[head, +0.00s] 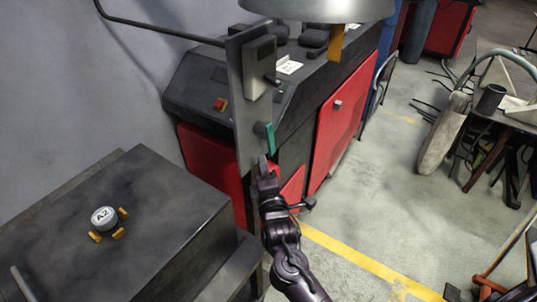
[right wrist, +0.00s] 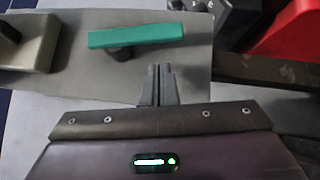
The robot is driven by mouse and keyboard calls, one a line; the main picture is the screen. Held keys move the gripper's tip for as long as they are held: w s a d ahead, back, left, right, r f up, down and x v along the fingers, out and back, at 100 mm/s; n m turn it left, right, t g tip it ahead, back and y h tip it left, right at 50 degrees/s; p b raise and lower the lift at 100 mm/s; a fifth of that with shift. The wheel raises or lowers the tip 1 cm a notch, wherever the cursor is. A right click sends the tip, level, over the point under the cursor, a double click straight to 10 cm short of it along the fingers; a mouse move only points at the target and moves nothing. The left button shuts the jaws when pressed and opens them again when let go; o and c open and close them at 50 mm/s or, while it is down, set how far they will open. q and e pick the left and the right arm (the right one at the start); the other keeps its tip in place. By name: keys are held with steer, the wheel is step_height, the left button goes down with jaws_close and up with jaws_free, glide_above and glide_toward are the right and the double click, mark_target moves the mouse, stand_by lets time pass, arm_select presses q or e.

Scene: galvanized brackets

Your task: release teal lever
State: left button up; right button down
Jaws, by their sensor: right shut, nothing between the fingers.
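The teal lever (head: 268,137) is a short flat bar on a dark round pivot, mounted on the upright grey panel (head: 240,110). In the head view it stands roughly vertical; in the right wrist view the teal lever (right wrist: 137,36) lies across the upper middle. My right gripper (head: 263,163) is just below the lever's lower end in the head view. In the right wrist view my right gripper (right wrist: 157,70) has its fingers together and empty, beside the lever with a small gap. Whether it touches the panel cannot be told. My left gripper is not in view.
A grey-beige box (head: 260,66) with a dark knob sits on the panel above the lever. A red and black machine (head: 340,120) stands behind. A metal shade (head: 315,8) hangs above.

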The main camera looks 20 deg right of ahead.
steer(key=shift+w+d+r+p, duration=0.1)
steer(key=shift+w+d+p, duration=0.05)
steer(key=shift+w+d, duration=0.3)
steer(key=shift+w+d+r+p, duration=0.1)
steer(key=shift+w+d+p, duration=0.1)
steer(key=shift+d, duration=0.3)
steer(key=shift+w+d+f+t+b, duration=0.15)
steer(key=shift+t+b, duration=0.15)
steer(key=shift+b, duration=0.2)
steer(key=shift+n, duration=0.3)
steer(key=w+d+r+n+t+y+b, duration=0.1)
steer(key=w+d+n+t+y+b, duration=0.15)
steer(key=n+y+b, duration=0.6)
steer(key=w+d+n+t+y+b, duration=0.25)
steer(key=n+y+b, duration=0.35)
steer(key=n+b, duration=0.4)
steer(key=b+v, duration=0.1)
steer(key=v, duration=0.7)
steer(key=shift+s+d+r+n+g, duration=0.3)
steer(key=shift+s+d+n+g, duration=0.05)
steer(key=shift+s+d+g, duration=0.1)
